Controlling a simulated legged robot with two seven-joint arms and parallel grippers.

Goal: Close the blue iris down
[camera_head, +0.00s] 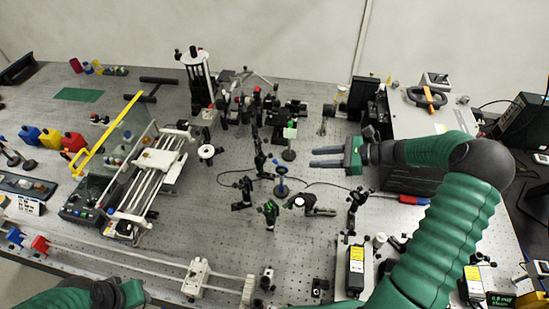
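The blue iris (281,189) is a small blue ring on a post, standing near the middle of the perforated bench. Whether its aperture is wide or narrow is too small to tell. My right gripper (314,157) points left over the bench, with its two fingers apart and nothing between them. In the picture it is above and to the right of the blue iris, apart from it. My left gripper (134,292) is at the bottom left edge, far from the iris; its fingers cannot be made out.
Another post-mounted part with a green top (289,133) stands just behind the iris. Dark mounts (242,192) and a green-marked mount (269,212) stand close in front and left. A black cable crosses the bench near the iris. A red-handled screwdriver (412,199) lies to the right.

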